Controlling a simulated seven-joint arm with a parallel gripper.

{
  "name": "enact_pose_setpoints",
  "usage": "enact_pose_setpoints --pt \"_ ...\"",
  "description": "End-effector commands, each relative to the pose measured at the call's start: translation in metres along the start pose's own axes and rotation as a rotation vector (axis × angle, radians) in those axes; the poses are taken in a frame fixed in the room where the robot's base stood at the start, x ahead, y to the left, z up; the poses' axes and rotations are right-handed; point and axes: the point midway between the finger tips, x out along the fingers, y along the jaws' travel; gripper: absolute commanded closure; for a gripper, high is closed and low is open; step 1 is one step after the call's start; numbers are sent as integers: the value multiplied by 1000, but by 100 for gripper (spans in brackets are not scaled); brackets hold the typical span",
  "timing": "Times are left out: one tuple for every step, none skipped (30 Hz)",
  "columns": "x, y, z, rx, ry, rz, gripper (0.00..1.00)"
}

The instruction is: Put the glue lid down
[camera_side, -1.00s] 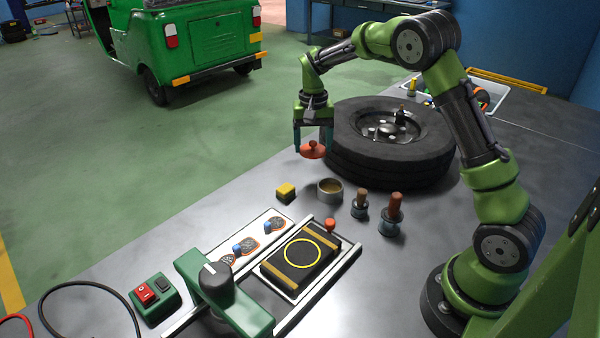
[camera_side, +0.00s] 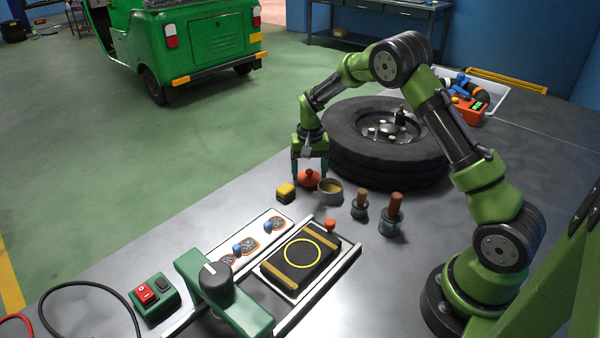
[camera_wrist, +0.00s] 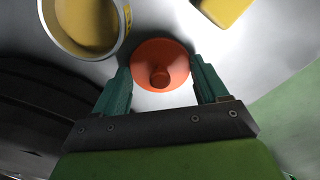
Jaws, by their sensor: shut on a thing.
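The glue lid is a round orange-red disc with a knob (camera_side: 308,178). My gripper (camera_side: 309,173) is shut on the lid, with one finger on each side of it. The lid is low, at or close to the bench top; I cannot tell whether it touches. In the wrist view the lid (camera_wrist: 160,66) sits between the two green fingers (camera_wrist: 159,82). The open glue tin (camera_side: 329,192), with yellowish glue inside, stands just right of the lid in the side view. It also shows in the wrist view (camera_wrist: 122,28), at upper left, apart from the lid.
A yellow block (camera_side: 286,193) stands close to the lid on the left. A large tyre (camera_side: 345,160) lies behind the tin. Two wooden-handled tools (camera_side: 360,205) (camera_side: 392,215) stand right of the tin. A patch fixture (camera_side: 335,265) is in front.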

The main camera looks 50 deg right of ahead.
Motion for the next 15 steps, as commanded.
enact_pose_setpoints --pt "0 0 0 0 0 0 55" --pt "0 0 0 0 0 0 55" --pt "2 0 0 0 0 0 55" --pt "2 0 0 0 0 1 55" --pt "3 0 0 0 0 0 26" --pt "2 0 0 0 0 0 19" --pt "2 0 0 0 0 0 15" --pt "2 0 0 0 0 0 10" --pt "2 0 0 0 0 0 4" --pt "2 0 0 0 0 0 2" --pt "2 0 0 0 0 0 2" --pt "2 0 0 0 0 0 2" --pt "2 0 0 0 0 0 2" --pt "2 0 0 0 0 0 2" --pt "2 0 0 0 0 0 2"
